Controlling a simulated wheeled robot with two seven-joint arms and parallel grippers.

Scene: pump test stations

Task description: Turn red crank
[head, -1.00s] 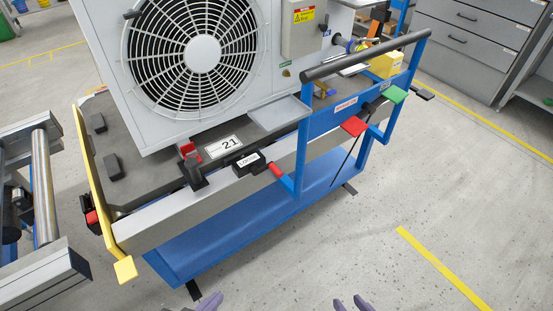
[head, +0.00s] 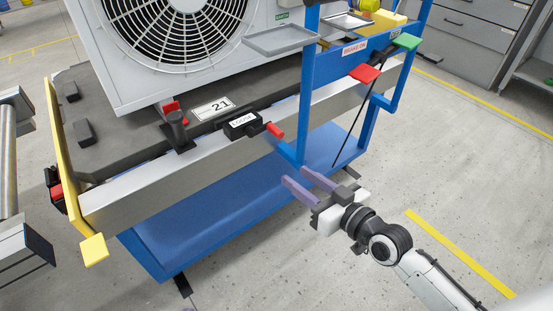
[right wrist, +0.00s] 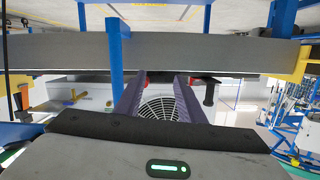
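The red crank handle (head: 275,131) sticks out beside a black block labelled LOOSE (head: 241,124) on the front rail of the blue cart, just left of a blue upright. My right gripper (head: 293,175) is below and a little right of the handle, apart from it, in front of the cart's lower blue deck. Its two purple fingers are spread and nothing is between them. In the right wrist view the open fingers (right wrist: 158,80) point towards the cart. A small red patch by the left finger may be the handle, partly hidden. My left gripper is not in view.
A large fan unit (head: 185,50) stands on the cart. A yellow end plate (head: 68,160) is at the left. Floor in front is free.

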